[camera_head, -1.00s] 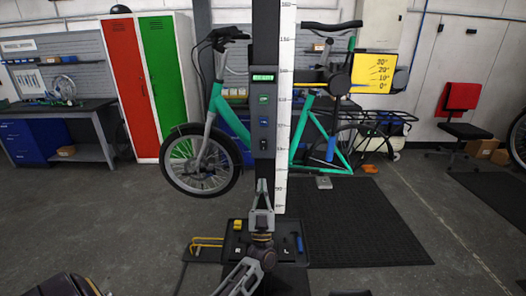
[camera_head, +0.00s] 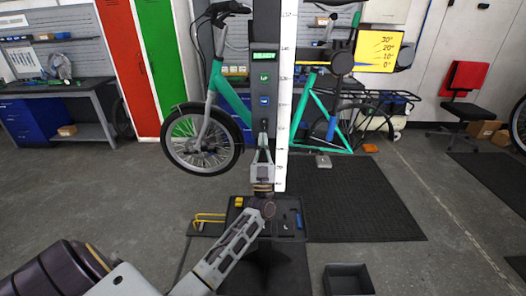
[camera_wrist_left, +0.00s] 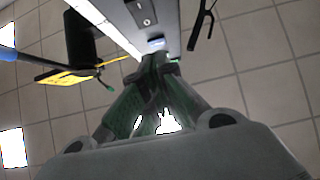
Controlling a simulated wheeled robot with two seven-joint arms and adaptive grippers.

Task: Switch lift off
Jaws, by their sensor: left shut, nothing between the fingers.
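The lift column (camera_head: 266,30) is a dark post with a white scale beside it. On it is a control panel (camera_head: 263,86) with a lit READY display (camera_head: 264,56), a green UP button (camera_head: 264,78) and a blue button (camera_head: 264,100). A small dark switch (camera_head: 264,124) sits below the blue button. My left gripper (camera_head: 263,142) is shut and empty, pointing up just below that switch; I cannot tell if it touches. My right gripper is not in view.
A green bike (camera_head: 215,100) hangs behind the column. A tool tray (camera_head: 285,228) lies at the column's foot, below my left arm. A black bin (camera_head: 348,280) stands front right on the floor. A black mat (camera_head: 350,205) covers the floor to the right.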

